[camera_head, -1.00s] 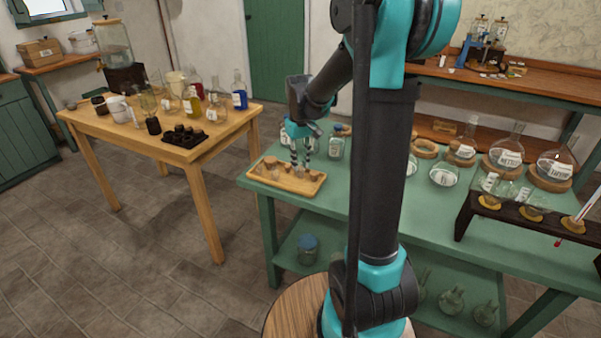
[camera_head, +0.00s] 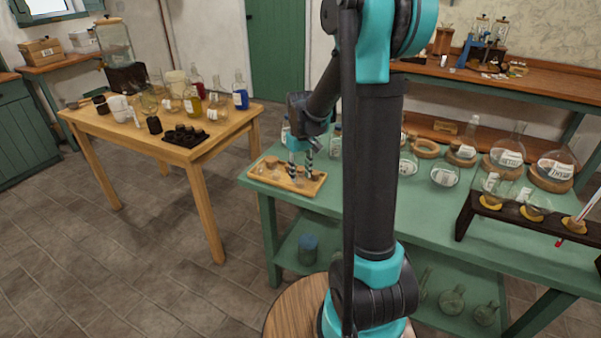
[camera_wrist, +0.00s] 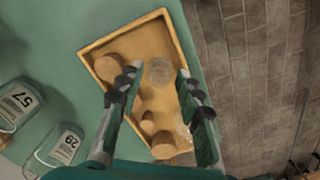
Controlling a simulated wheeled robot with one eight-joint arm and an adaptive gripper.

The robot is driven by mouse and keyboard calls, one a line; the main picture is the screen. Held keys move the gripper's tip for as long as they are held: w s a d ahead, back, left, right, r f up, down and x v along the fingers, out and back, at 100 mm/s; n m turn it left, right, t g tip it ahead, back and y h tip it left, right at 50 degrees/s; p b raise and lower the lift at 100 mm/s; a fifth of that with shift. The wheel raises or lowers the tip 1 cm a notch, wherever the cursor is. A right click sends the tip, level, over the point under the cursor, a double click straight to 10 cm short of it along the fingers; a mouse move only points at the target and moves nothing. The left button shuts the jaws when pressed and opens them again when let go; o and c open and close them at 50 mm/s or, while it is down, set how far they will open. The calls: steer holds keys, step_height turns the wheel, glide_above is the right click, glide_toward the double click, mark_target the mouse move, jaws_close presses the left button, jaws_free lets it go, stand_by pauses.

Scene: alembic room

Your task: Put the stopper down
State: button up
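My gripper (camera_head: 301,172) is over the shallow wooden tray (camera_head: 281,184) at the left end of the green table. In the wrist view, the two fingers of my gripper (camera_wrist: 158,82) stand apart. A clear round glass stopper (camera_wrist: 159,71) shows between the fingertips, with a gap on each side, and appears to rest in the tray (camera_wrist: 150,42). Several cork stoppers (camera_wrist: 110,68) lie in the tray, and another clear glass piece (camera_wrist: 181,126) shows beside the right finger. The fingers partly hide the tray's contents.
Labelled jars (camera_wrist: 20,103) stand on the green table (camera_head: 430,215) close to the tray. Flasks on cork rings and a dark rack (camera_head: 490,208) stand farther right. A wooden table (camera_head: 110,140) with bottles is at the left, across open floor.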

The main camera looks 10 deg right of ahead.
mark_target(301, 176)
steer(key=shift+r, duration=0.1)
step_height(301, 176, up, 12)
steer(key=s+d+f+m+t, duration=0.1)
steer(key=s+d+f+t, duration=0.1)
steer(key=s+f, duration=0.5)
steer(key=s+d+f+m+t, duration=0.2)
steer(key=s+f, duration=0.5)
steer(key=s, duration=0.7)
steer(key=shift+s+d+f+m, duration=0.15)
steer(key=shift+s+d+m, duration=0.1)
steer(key=shift+s+m, duration=0.05)
